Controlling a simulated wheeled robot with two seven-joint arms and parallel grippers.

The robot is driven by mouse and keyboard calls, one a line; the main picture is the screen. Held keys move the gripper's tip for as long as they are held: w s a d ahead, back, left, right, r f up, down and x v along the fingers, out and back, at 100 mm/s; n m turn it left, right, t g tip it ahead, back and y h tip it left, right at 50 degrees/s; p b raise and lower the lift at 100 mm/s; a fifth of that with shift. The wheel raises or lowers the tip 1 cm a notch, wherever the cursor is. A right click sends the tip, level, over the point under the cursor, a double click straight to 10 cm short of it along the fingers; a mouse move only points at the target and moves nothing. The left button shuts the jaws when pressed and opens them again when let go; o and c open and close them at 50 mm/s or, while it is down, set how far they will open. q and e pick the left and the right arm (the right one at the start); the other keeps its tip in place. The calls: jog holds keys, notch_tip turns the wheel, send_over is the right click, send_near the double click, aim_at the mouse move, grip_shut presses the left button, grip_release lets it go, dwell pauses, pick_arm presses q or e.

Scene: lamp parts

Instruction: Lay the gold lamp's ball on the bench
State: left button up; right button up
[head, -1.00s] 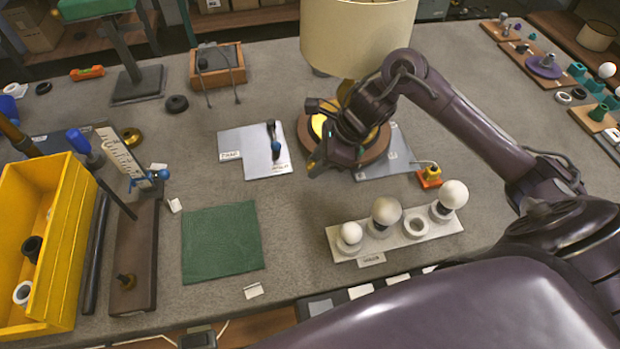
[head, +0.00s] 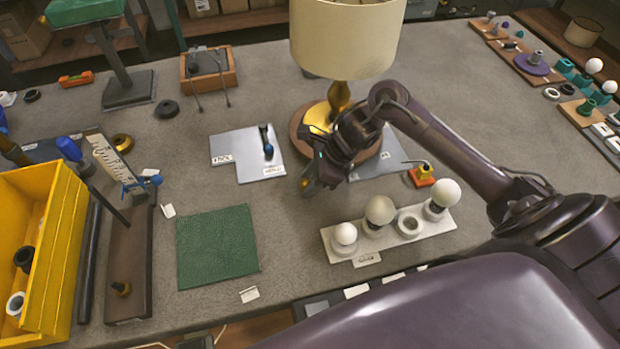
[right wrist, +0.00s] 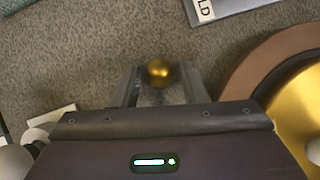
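The gold lamp stands on a round brown and gold base (head: 300,130), with a gold stem (head: 339,95) and a cream shade (head: 345,40). My right gripper (head: 318,183) is just in front of the base, low over the bench (head: 290,205). In the right wrist view, the small gold ball (right wrist: 158,72) is between the fingertips of my right gripper (right wrist: 160,82), which appear shut on it. My left gripper is not in view.
A white tray (head: 335,250) with several bulbs stands to the right front. A green mat (head: 217,245) and a grey plate (head: 250,172) lie to the left. An orange block (head: 421,177) is at the right. The bench between mat and tray is clear.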

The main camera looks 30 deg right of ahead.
jog(key=shift+o, duration=0.8)
jog(key=shift+r, duration=0.2)
jog(key=shift+d+r, duration=0.25)
jog(key=b+v, duration=0.1)
jog(key=v, duration=1)
jog(key=shift+b, duration=0.4)
jog(key=shift+s, duration=0.1)
